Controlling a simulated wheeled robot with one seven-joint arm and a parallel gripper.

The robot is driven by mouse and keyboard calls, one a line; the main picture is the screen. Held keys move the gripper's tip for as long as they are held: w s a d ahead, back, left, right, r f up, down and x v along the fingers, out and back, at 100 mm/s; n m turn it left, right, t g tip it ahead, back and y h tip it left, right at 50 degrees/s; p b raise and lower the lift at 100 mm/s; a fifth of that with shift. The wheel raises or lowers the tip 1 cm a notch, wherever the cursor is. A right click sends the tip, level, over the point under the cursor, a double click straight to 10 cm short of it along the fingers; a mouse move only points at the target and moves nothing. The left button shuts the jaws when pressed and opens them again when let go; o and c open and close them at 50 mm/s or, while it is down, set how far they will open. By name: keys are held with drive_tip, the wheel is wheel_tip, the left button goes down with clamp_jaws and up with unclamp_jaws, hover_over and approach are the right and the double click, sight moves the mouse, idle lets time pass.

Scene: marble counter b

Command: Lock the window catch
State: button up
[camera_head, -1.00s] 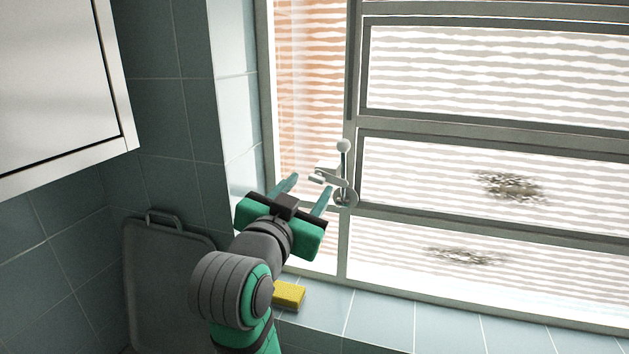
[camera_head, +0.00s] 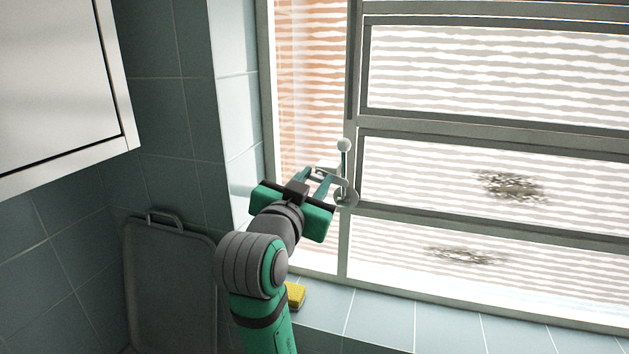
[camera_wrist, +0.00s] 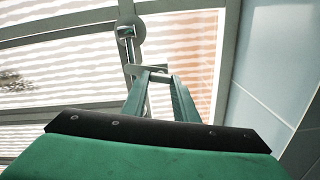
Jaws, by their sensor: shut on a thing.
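A short metal arm of the catch reaches left from the stem. My gripper (camera_head: 317,176) is at this arm, just left of the stem, with its teal fingers closed on it. In the wrist view, the round plate (camera_wrist: 127,30) shows beyond the fingertips, and the catch's metal piece lies at my gripper (camera_wrist: 156,76). The exact contact is partly hidden by the fingers.
The window frame (camera_head: 343,245) and slatted panes stand close behind the catch. A yellow sponge (camera_head: 296,295) lies on the tiled sill below, partly behind my arm. A grey board (camera_head: 170,275) leans at the left wall. A white cabinet (camera_head: 60,85) hangs at upper left.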

drive_tip(key=shift+n, duration=1.5)
drive_tip(key=o, duration=1.1)
drive_tip(key=shift+c, duration=0.2)
drive_tip(key=shift+s+a, duration=0.1)
drive_tip(key=v, duration=1)
drive_tip(key=shift+s, duration=0.3)
drive_tip(key=shift+a, duration=0.1)
